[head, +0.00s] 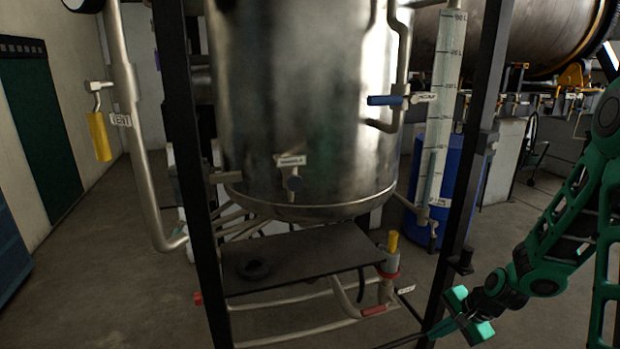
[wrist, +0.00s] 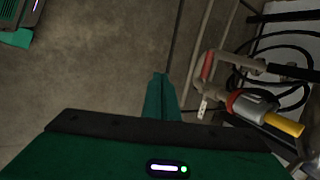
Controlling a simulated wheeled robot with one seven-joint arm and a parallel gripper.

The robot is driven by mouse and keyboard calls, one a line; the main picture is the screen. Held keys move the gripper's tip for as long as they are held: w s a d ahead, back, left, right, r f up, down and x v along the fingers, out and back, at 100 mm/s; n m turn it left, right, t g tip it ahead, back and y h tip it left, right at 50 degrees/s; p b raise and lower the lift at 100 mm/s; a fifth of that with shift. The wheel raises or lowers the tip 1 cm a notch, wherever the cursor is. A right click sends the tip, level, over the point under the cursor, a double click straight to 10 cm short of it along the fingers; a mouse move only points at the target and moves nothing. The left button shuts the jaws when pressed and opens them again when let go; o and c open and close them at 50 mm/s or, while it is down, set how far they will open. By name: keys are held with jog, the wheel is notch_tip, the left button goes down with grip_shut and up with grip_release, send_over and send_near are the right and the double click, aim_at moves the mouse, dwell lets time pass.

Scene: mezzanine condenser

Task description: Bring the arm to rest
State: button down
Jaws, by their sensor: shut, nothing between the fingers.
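My gripper (head: 462,326) is at the lower right of the head view, at the end of my green and black arm. It is low, beside the right post of the dark frame, and holds nothing. In the wrist view the green fingers (wrist: 160,98) are together, over bare concrete floor. The fingertips are small and partly unclear in the head view.
A steel vessel (head: 300,100) hangs in the dark frame (head: 478,130). Below it are a dark shelf (head: 310,252) and a valve with a yellow handle (head: 392,242), also in the wrist view (wrist: 284,123). A blue drum (head: 455,185) stands behind. Floor at left is clear.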

jog(key=s+d+r+n+g+h, duration=0.1)
jog(key=s+d+r+n+g, duration=0.1)
jog(key=s+r, duration=1)
jog(key=s+d+r+n+g+h, duration=0.1)
jog(key=s+d+r+n, duration=0.4)
jog(key=s+r, duration=0.6)
jog(key=s+h, duration=0.1)
jog(key=s, duration=0.5)
jog(key=shift+r+g, duration=0.4)
jog(key=shift+w+f, duration=0.25)
jog(key=shift+w, duration=0.35)
